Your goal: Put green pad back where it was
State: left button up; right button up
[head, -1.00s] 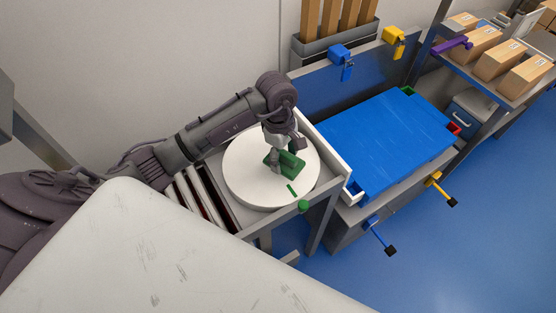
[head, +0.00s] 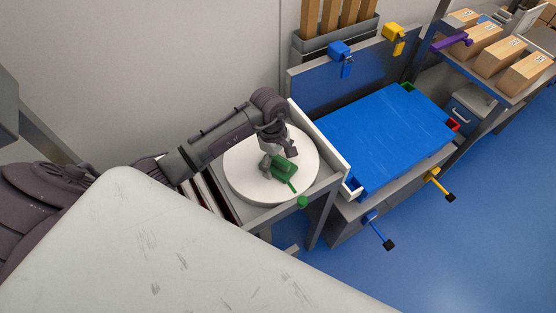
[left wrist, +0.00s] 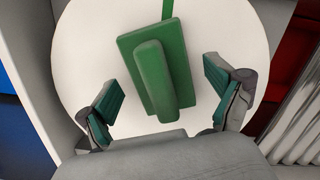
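The green pad (head: 286,170) is a flat green plate with a raised block along its middle. It lies on a round white disc (head: 240,180). A thin green stripe (head: 292,187) on the disc runs outward from the pad's edge. The pad also shows in the left wrist view (left wrist: 180,60), with the stripe meeting its far edge. My left gripper (head: 278,161) is low over the pad. In the left wrist view my left gripper (left wrist: 161,88) is open, a finger on each side of the pad, with gaps between. My right gripper is not in view.
The disc sits in a grey stand with a green knob (head: 302,202) at its front edge. A white wall (head: 325,138) separates it from a blue-topped bench (head: 385,135) on the right. Blue (head: 389,243) and yellow (head: 449,197) levers stick out from the bench.

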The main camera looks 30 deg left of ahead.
pick_arm(q)
jog(key=shift+r, duration=0.15)
jog(key=shift+w+a+r, duration=0.1)
jog(key=shift+r, duration=0.2)
notch_tip(320, 180, up, 11)
jog(key=a+b, duration=0.1)
jog(key=b, duration=0.2)
dwell(0.4)
